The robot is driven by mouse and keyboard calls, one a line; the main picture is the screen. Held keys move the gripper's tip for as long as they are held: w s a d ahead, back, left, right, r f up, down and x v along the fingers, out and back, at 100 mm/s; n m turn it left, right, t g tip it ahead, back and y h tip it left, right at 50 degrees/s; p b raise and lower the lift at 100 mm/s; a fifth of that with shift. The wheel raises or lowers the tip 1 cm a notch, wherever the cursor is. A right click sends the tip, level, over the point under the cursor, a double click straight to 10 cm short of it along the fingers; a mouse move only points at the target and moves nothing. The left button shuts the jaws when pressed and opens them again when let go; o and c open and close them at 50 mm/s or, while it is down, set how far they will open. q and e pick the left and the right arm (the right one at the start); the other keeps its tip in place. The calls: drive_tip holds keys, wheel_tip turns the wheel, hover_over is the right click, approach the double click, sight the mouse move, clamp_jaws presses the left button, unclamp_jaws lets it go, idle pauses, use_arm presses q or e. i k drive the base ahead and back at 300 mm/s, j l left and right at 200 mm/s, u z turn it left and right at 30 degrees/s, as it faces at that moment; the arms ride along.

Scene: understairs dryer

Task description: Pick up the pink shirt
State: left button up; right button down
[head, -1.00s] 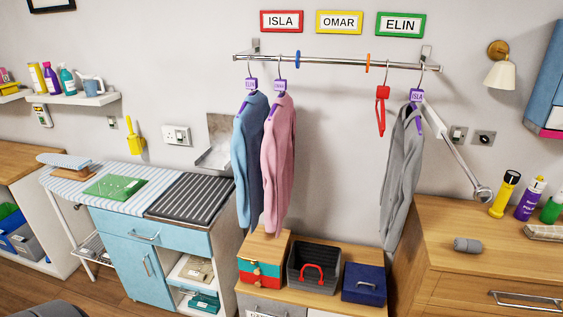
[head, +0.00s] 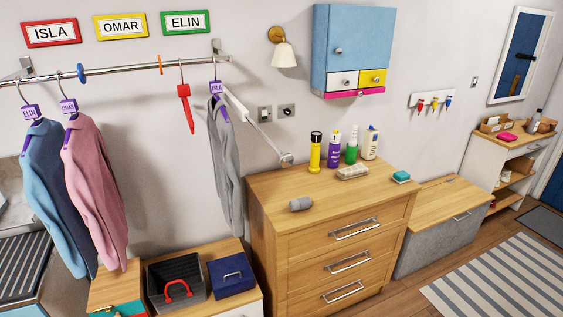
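The pink shirt (head: 95,190) hangs on a hanger with a purple OMAR tag (head: 68,106) from the metal rail (head: 120,72), at the left of the head view. A blue shirt (head: 52,190) with an ELIN tag hangs close beside it on the left and is partly overlapped by it. A grey shirt (head: 227,165) with an ISLA tag hangs near the rail's right end. Neither of my grippers shows in the head view.
A low unit below the rail holds a dark grey basket (head: 175,282) and a navy box (head: 231,274). A wooden chest of drawers (head: 330,210) stands right of the grey shirt. A red hanger (head: 185,108) hangs on the rail. Floor is open at lower right.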

sight(93, 188)
drive_tip(key=i+l+u, duration=0.1)
drive_tip(key=u, duration=0.25)
drive_tip(key=i+l+u, duration=0.1)
drive_tip(key=u, duration=0.3)
drive_tip(key=i+l+u, duration=0.1)
drive_tip(key=l+u, duration=0.25)
